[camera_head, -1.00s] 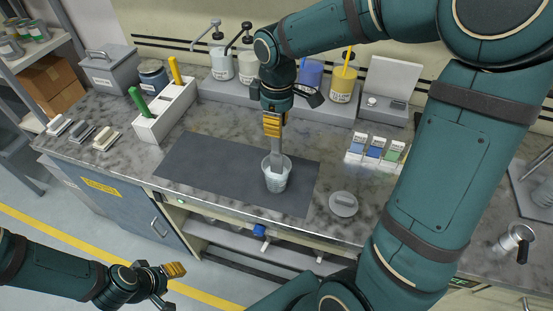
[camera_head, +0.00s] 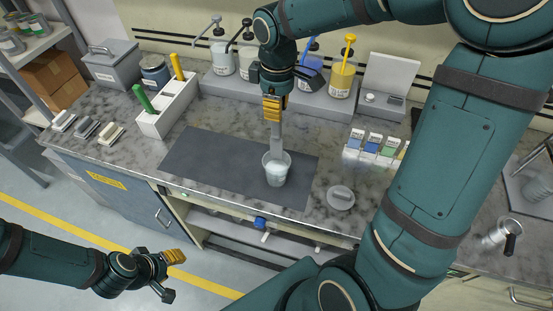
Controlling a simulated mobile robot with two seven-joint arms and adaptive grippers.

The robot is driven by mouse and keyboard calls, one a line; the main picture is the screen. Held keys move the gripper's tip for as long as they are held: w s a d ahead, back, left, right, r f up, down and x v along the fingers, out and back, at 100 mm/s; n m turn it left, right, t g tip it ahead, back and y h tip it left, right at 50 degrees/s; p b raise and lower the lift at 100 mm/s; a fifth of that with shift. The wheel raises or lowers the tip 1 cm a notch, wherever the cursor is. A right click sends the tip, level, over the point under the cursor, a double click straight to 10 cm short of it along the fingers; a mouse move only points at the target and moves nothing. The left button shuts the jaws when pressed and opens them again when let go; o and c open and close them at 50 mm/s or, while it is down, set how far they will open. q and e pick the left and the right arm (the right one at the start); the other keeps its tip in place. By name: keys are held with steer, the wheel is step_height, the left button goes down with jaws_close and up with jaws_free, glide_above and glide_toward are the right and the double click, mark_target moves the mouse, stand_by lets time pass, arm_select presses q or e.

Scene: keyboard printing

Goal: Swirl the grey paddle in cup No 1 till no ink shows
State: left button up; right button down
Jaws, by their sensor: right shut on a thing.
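A small translucent cup (camera_head: 277,174) stands upright on the dark grey mat (camera_head: 215,165) on the marbled bench. Its number cannot be read. My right gripper (camera_head: 272,112) points down above it, shut on the grey paddle (camera_head: 276,138), which hangs nearly upright with its lower end inside the cup. What shows inside the cup looks pale and whitish; no coloured streak can be made out at this size. My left gripper (camera_head: 176,264) is low at the left, in front of the bench and away from the cup; its finger gap is not clear.
A row of ink pots, including a yellow one (camera_head: 342,82), stands behind the mat. A white holder (camera_head: 168,110) with green and yellow tools is left. The mat is clear around the cup.

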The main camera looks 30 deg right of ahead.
steer(key=shift+r+p, duration=1.7)
steer(key=shift+r, duration=0.35)
